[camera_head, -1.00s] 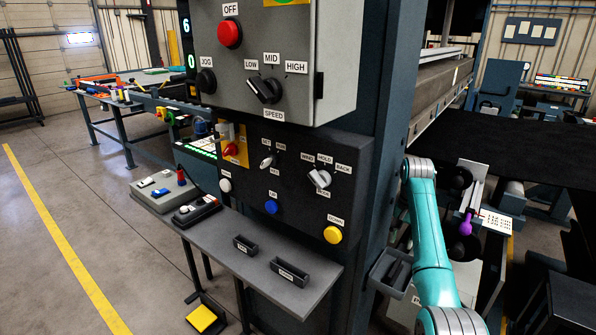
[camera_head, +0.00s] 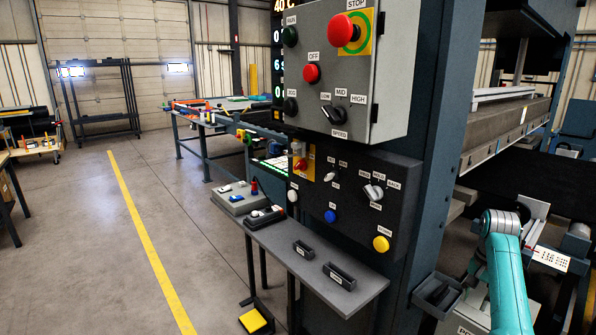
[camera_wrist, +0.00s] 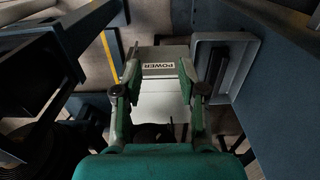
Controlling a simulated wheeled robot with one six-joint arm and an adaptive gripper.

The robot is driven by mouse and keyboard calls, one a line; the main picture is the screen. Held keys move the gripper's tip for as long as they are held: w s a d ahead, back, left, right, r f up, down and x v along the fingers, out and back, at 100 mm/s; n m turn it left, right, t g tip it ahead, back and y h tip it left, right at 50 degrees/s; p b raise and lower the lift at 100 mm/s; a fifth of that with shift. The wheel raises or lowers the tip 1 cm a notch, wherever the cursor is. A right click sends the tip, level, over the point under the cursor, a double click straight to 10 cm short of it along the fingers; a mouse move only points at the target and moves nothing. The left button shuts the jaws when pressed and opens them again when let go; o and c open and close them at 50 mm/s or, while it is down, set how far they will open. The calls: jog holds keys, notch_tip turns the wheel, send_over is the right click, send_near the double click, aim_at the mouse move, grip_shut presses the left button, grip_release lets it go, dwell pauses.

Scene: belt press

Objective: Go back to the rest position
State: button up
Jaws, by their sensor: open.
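My gripper (camera_wrist: 158,75) shows in the wrist view with its two green fingers apart and nothing between them. Beyond the fingertips, lower down, is a pale box with a POWER label (camera_wrist: 163,68). In the head view my teal arm rises at the lower right, beside the press column (camera_head: 445,150); my gripper is hidden there.
The control panel (camera_head: 350,190) with knobs and buttons fills the middle, with a grey shelf (camera_head: 300,245) below it. A small bin (camera_head: 437,292) hangs on the column close to my arm. A yellow pedal (camera_head: 253,320) is on the floor. Open floor (camera_head: 100,250) lies left.

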jog(key=s+a+f+n+t, duration=0.1)
jog(key=s+a+f, duration=0.15)
jog(key=f, duration=0.55)
jog(key=s+a+f+t+h, duration=0.1)
jog(key=a+f, duration=0.3)
jog(key=f, duration=0.4)
jog(key=s+a+f+n+t, duration=0.1)
jog(key=s+a+f, duration=0.15)
jog(key=f, duration=0.55)
jog(key=s+a+f+n+t, duration=0.2)
jog(key=s+a+f, duration=0.3)
jog(key=s, duration=0.3)
jog(key=s+a+f+n+t, duration=0.1)
jog(key=s+a+f+t, duration=0.1)
jog(key=s+a+f, duration=0.55)
jog(key=s+a+r+n+t, duration=0.1)
jog(key=s+a+r+t, duration=0.3)
jog(key=s, duration=0.7)
jog(key=s+a+r+n, duration=0.15)
jog(key=s+r, duration=0.35)
jog(key=s, duration=0.5)
jog(key=s+a+r+n+t, duration=0.1)
jog(key=s+r+t, duration=0.1)
jog(key=s+r, duration=0.5)
jog(key=s+a+r+n+t+y, duration=0.1)
jog(key=s+r, duration=0.6)
jog(key=r, duration=0.7)
jog(key=shift+s+a+r+n+t, duration=0.35)
jog(key=shift+s+t, duration=0.05)
